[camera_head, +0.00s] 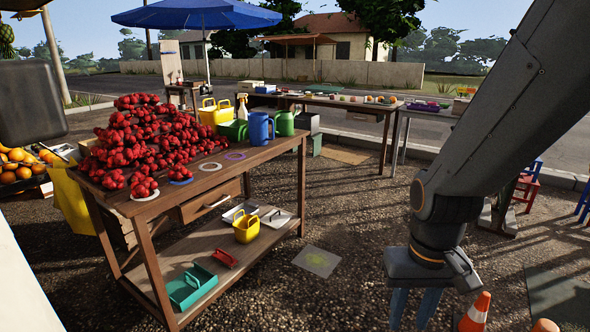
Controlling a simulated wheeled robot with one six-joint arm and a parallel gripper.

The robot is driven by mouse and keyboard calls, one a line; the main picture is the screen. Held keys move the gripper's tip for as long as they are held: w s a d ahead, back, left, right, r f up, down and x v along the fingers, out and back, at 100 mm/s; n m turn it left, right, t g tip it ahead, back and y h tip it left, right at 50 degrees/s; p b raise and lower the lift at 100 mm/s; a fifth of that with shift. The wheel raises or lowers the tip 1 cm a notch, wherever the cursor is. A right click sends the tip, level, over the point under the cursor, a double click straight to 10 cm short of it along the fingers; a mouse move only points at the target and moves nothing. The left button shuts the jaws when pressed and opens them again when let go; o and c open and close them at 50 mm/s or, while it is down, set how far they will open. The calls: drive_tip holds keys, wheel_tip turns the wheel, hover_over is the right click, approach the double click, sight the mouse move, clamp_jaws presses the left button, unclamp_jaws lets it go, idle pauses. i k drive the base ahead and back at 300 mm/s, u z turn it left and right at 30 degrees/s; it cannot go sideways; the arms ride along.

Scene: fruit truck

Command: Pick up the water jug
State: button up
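A blue jug (260,129) with a handle stands upright on the top of the wooden table, near its far right corner. A green jug (285,123) stands close to its right. I cannot tell for certain which one is the water jug; the blue one is in plain view. My gripper (413,309) points down at the lower right, over the gravel and well to the right of the table. Its two bluish fingers are apart with nothing visible between them. The fingertips are near the bottom edge of the picture.
The wooden table (262,154) carries a large pile of red fruit (150,145), a spray bottle (242,107) and a yellow container (213,114). Its lower shelf holds a yellow can (246,229) and a green tray (190,288). An orange cone (476,312) stands beside my gripper. Gravel between is mostly clear.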

sight(257, 123)
drive_tip(key=i, duration=3.5)
drive_tip(key=u, duration=1.15)
